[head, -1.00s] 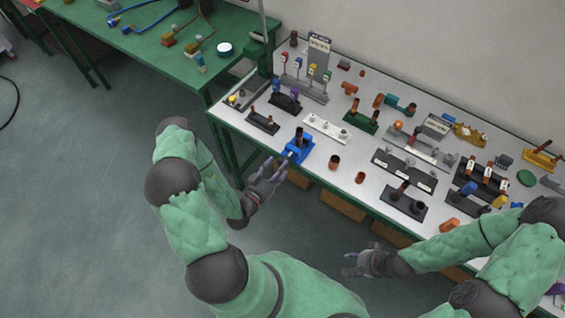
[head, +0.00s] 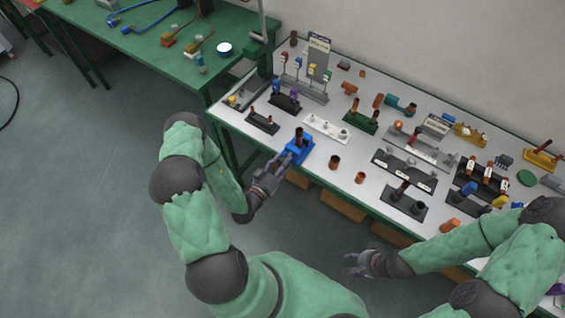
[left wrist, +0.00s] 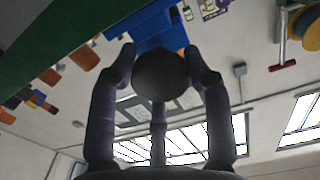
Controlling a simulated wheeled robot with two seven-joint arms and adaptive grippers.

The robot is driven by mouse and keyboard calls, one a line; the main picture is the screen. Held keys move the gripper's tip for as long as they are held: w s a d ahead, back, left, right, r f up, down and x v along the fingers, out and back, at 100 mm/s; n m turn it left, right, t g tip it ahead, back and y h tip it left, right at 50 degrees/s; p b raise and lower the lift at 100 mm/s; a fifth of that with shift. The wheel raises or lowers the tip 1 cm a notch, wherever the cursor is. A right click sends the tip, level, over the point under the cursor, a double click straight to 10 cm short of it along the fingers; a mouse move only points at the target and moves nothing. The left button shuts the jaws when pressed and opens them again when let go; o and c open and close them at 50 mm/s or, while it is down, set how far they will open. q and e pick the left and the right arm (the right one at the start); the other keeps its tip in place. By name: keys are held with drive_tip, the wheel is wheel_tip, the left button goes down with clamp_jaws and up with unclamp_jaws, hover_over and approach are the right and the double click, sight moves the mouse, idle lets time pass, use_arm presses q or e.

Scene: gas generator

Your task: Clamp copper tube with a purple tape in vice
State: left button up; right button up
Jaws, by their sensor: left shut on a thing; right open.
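The blue vice (head: 301,148) stands at the front edge of the white table, with a dark upright tube (head: 298,135) at it. I cannot make out purple tape on this tube. My left gripper (head: 280,165) is at the vice's front end. In the left wrist view, the fingers of my left gripper (left wrist: 160,80) are shut around a dark round knob (left wrist: 160,74) in front of the blue vice body (left wrist: 155,28). My right gripper (head: 352,262) is open and empty, over the floor in front of the table.
The white table (head: 300,185) holds many fixtures. A black stand (head: 285,104) with blue and purple pieces is behind the vice. A white holder (head: 326,128) is nearby. Two loose copper-brown pieces, one (head: 335,162) and another (head: 360,178), stand to the vice's right.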

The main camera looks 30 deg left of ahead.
use_arm(q)
drive_tip(key=shift+w+a+r+m, duration=0.1)
drive_tip(key=shift+a+r+m, duration=0.05)
drive_tip(key=shift+r+m, duration=0.15)
